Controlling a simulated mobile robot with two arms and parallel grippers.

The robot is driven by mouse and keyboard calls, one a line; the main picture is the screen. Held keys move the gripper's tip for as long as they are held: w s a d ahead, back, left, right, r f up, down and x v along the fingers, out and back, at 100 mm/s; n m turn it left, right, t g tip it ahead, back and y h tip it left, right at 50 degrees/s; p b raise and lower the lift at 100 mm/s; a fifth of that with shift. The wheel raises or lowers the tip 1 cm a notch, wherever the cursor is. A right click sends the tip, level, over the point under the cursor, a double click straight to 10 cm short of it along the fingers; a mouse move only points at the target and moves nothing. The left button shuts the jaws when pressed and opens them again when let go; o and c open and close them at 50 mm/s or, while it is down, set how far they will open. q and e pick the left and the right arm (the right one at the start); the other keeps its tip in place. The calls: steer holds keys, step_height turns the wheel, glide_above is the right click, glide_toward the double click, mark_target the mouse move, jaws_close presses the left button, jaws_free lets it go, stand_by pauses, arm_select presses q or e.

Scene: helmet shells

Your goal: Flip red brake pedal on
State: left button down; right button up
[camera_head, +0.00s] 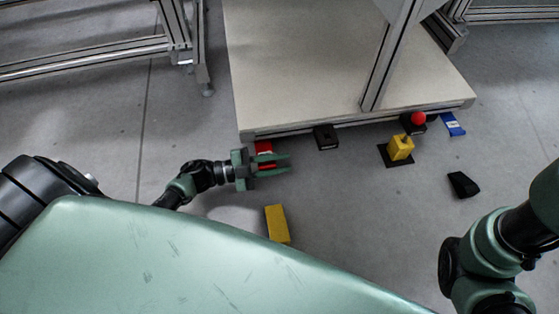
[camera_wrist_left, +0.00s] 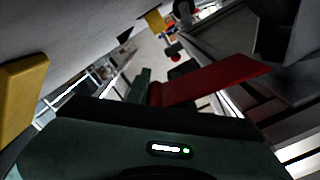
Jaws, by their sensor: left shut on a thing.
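The red brake pedal (camera_head: 264,149) is on the floor by the front edge of the workbench platform in the head view, partly hidden by my left gripper. My left gripper (camera_head: 286,163) reaches in from the left, low near the floor, with its fingers pointing right. It is shut on the red pedal. In the left wrist view the pedal's flat red plate (camera_wrist_left: 212,82) slants up to the right from beside the dark green fingers (camera_wrist_left: 160,84). My right arm shows at the lower right of the head view, but its gripper is out of frame.
A platform (camera_head: 300,60) with a metal post stands behind. A yellow block (camera_head: 277,223) lies nearer me. Floor between is clear.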

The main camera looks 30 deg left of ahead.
arm_select(q)
steer(key=f+m, duration=0.1)
steer(key=f+m+b, duration=0.1)
steer(key=m, duration=0.1)
steer(key=shift+w+a+f+b, duration=0.3)
steer(key=shift+f, duration=0.1)
steer(key=shift+w+f+m, duration=0.1)
steer(key=shift+f+m, duration=0.15)
steer(key=shift+m, duration=0.35)
steer(key=shift+a+b, duration=0.15)
steer(key=shift+b, duration=0.25)
steer(key=shift+w+m, duration=0.1)
steer(key=shift+m, duration=0.2)
steer(key=c, duration=1.2)
jaws_free()
steer(key=shift+f, duration=0.1)
steer(key=shift+c, duration=0.2)
steer(key=p+v, duration=0.3)
steer(key=v, duration=0.3)
steer(key=shift+a, duration=0.15)
steer(key=shift+v, duration=0.75)
